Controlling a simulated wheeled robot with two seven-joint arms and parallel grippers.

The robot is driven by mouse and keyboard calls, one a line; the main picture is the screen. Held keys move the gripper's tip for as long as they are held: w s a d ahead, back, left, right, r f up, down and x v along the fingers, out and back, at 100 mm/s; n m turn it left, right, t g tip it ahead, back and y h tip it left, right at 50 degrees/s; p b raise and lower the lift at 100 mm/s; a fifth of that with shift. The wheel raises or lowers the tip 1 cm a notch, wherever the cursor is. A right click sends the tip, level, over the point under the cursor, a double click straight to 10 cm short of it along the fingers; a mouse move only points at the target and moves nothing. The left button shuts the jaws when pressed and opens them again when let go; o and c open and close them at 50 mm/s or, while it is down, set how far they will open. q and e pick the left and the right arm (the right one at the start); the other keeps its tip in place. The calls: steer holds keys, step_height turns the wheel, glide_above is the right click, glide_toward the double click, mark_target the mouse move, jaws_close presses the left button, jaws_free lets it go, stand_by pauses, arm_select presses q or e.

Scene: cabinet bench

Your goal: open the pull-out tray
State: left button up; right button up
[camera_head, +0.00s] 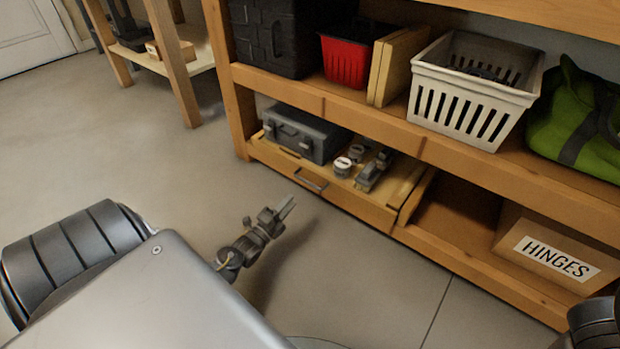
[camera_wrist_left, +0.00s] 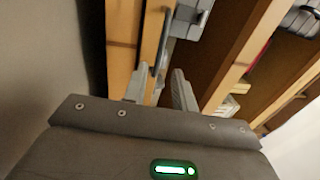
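The pull-out tray (camera_head: 345,200) is a wooden drawer in the lower bay of the shelf unit, its front about level with the shelf's front edge. Its grey bar handle (camera_head: 311,180) is on the front panel and also shows in the left wrist view (camera_wrist_left: 162,42). My left gripper (camera_head: 288,206) points toward the handle from in front, with a gap between them. In the left wrist view my left gripper's fingers (camera_wrist_left: 158,85) are apart with nothing between them, and the handle lies beyond their tips. My right gripper is not in view.
The tray carries a grey toolbox (camera_head: 305,137) and several small metal items. A HINGES box (camera_head: 552,256) sits to its right. A red bin (camera_head: 346,62), a white basket (camera_head: 470,95) and a green bag (camera_head: 578,125) stand on the shelf above. The floor before the tray is clear.

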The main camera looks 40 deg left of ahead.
mark_target(307, 181)
arm_select(q)
steer(key=w+b, duration=0.1)
steer(key=w, duration=0.2)
steer(key=w+r+b, duration=0.1)
steer(key=w+b, duration=0.1)
steer(key=w, duration=0.1)
steer(key=w+b, duration=0.2)
steer(key=w, duration=0.2)
steer(key=shift+a+r, duration=0.3)
steer(key=shift+r, duration=0.1)
steer(key=shift+w+r, duration=0.1)
steer(key=shift+w, duration=0.05)
jaws_close()
steer(key=shift+d, duration=0.15)
